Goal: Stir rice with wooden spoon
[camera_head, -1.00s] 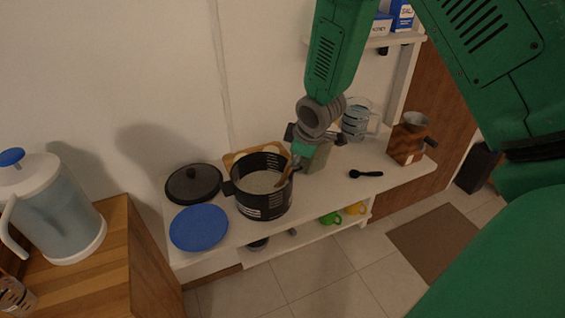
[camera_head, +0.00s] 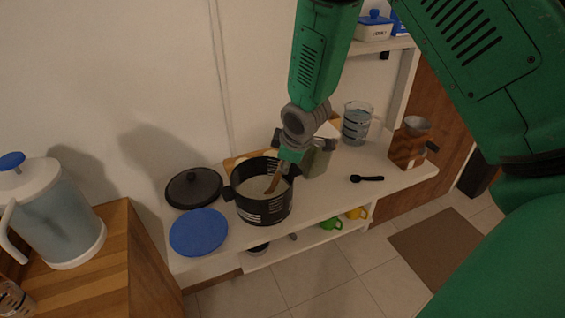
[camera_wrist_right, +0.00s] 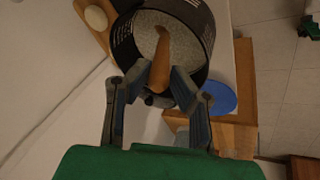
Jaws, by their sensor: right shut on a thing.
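A black pot (camera_head: 264,205) with pale rice (camera_head: 252,187) in it stands on the white shelf, and it also shows in the right wrist view (camera_wrist_right: 206,22). My right gripper (camera_head: 286,166) is over the pot's right rim. It is shut on the handle of a wooden spoon (camera_head: 274,182), which slants down into the pot. In the right wrist view the spoon (camera_wrist_right: 161,60) sits between the fingertips of my right gripper (camera_wrist_right: 160,84). Its far end meets the rice (camera_wrist_right: 172,27). My left gripper is not in view.
A dark lid (camera_head: 193,186) and a blue plate (camera_head: 198,232) lie left of the pot. A black spoon (camera_head: 367,178), a glass measuring cup (camera_head: 356,122) and a wooden grinder (camera_head: 408,146) are to the right. A pitcher (camera_head: 55,225) stands on the wooden cabinet at left.

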